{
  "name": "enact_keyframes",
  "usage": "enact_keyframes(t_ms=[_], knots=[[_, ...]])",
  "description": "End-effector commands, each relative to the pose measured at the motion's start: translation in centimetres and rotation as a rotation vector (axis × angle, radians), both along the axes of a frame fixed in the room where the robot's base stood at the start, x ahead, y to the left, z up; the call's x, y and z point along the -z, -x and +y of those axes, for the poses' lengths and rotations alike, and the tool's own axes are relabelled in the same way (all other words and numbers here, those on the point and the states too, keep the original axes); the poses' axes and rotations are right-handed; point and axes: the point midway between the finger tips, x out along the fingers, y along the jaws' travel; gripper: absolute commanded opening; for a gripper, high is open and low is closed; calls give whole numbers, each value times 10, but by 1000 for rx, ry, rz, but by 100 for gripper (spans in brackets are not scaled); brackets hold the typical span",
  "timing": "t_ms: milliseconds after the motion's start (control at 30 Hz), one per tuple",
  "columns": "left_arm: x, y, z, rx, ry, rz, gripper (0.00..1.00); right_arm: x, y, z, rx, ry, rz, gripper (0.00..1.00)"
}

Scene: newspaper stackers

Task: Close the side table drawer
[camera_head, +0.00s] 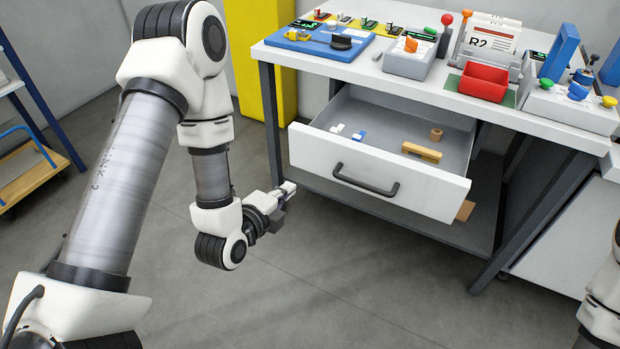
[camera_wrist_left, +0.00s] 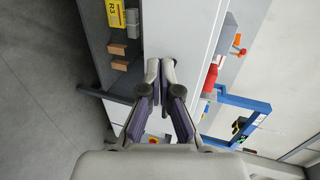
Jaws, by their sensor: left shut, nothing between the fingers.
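The side table drawer (camera_head: 375,170) is pulled out below the white tabletop, with its white front facing me. Its dark bar handle (camera_head: 365,180) is on the middle of that front. My left gripper (camera_head: 290,188) is just left of the drawer front's lower left corner in the head view and points right. It is shut and empty; I cannot tell whether it touches the drawer. In the left wrist view the closed fingers (camera_wrist_left: 160,72) show in front of a white panel (camera_wrist_left: 185,30), seen sideways. My right gripper is out of frame.
Small parts and a tan block (camera_head: 421,152) lie in the drawer. A red bin (camera_head: 482,82) and blue tray (camera_head: 318,42) are on the tabletop (camera_head: 380,75). Dark table legs (camera_head: 535,220) stand below. A yellow post (camera_head: 262,60) is behind. Open floor (camera_head: 330,290) lies in front.

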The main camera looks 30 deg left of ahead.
Motion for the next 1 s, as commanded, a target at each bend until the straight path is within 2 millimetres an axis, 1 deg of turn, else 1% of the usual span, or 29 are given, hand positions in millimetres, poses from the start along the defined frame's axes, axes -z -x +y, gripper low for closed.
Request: enact_keyframes(t_ms=[33, 100, 167, 200, 400, 533, 600, 700, 1000], knots=[[13, -6, 0, 0, 0, -7, 0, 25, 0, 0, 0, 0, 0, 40], [11, -20, -1, 2, -2, -5, 0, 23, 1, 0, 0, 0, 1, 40], [14, -33, -2, 2, -3, -5, 0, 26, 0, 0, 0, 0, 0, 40], [14, -41, -2, 2, -2, -3, 0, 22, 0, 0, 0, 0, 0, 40], [25, -83, -3, 2, -2, -2, 0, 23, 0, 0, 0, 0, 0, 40], [24, -104, -4, 0, -1, -1, 0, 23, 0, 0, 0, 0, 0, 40], [25, -111, -4, 0, 0, 0, 0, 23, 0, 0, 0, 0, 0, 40], [25, -116, -4, 0, 1, 1, 0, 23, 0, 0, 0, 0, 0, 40], [25, -116, -4, 0, 1, 2, 0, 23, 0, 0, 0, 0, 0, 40]])
